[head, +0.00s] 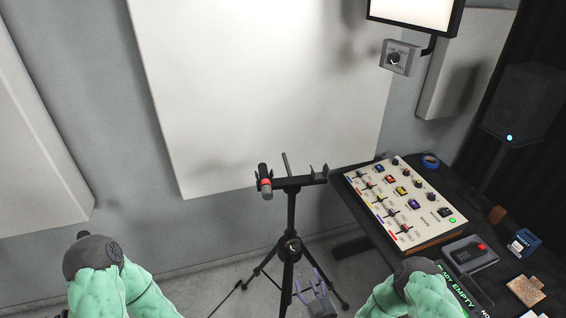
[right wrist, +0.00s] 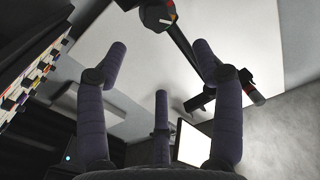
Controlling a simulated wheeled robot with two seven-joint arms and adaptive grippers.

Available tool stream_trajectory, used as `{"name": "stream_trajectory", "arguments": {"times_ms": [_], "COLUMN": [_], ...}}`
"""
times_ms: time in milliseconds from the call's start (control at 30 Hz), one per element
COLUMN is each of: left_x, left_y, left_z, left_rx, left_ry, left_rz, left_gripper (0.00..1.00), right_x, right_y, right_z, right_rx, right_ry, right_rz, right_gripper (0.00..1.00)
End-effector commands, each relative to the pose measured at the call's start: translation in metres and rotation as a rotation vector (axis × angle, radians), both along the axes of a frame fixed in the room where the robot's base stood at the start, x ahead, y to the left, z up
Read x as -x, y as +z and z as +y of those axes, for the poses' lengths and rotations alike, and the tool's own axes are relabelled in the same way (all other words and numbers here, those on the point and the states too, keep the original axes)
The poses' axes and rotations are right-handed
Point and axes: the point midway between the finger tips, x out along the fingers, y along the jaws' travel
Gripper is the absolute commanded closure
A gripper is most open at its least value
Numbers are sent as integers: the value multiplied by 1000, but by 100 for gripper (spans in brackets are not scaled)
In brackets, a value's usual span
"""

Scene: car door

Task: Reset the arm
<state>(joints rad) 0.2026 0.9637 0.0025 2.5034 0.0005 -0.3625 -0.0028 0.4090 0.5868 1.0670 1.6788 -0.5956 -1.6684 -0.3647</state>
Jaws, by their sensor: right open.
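My right gripper (head: 313,293) is low in the head view, in front of the tripod legs. It also shows in the right wrist view (right wrist: 162,65), its purple padded fingers spread apart with nothing between them. My right arm (head: 412,290) shows as a green-covered link at the bottom. My left arm (head: 105,275) is at the lower left, green with a dark joint; its gripper is out of frame. A black tripod stand (head: 291,225) is behind my right gripper, with a crossbar and a red-banded microphone (head: 265,183) at its left end.
A black table (head: 345,185) on the right holds a mixer panel (head: 405,205) with sliders and knobs, a grey device (head: 470,254), blue tape (head: 430,160) and small boxes. A lit panel (head: 415,12) and dial box (head: 400,57) hang above. Floor left of the tripod is mostly clear.

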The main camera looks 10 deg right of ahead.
Motion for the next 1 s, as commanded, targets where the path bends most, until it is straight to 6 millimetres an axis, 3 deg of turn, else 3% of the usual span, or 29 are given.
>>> {"name": "stream_trajectory", "arguments": {"times_ms": [167, 300, 433, 567, 700, 900, 1000], "left_x": [0, 0, 0, 0, 0, 0, 0], "left_y": [-4, -13, -24, -33, -43, -53, -55], "left_z": [0, 0, 0, 0, 0, 0, 0], "left_rx": [0, 0, 0, 0, 0, 0, 0], "left_ry": [0, 0, 0, 0, 0, 0, 0], "left_rz": [0, 0, 0, 0, 0, 0, 0], "left_gripper": [60, 60, 60, 60, 60, 60, 60], "right_x": [-2, -1, 18, 54, 106, 174, 195], "right_y": [-15, -55, -101, -139, -165, -175, -174], "right_z": [3, 11, 20, 29, 38, 47, 50], "right_rx": [-3, -19, -48, -85, -130, -186, -202], "right_ry": [14, 45, 69, 78, 70, 43, 31], "right_rz": [69, 279, 550, 826, 1119, 1438, 1525], "right_gripper": [33, 33, 33, 33, 33, 33, 33]}}
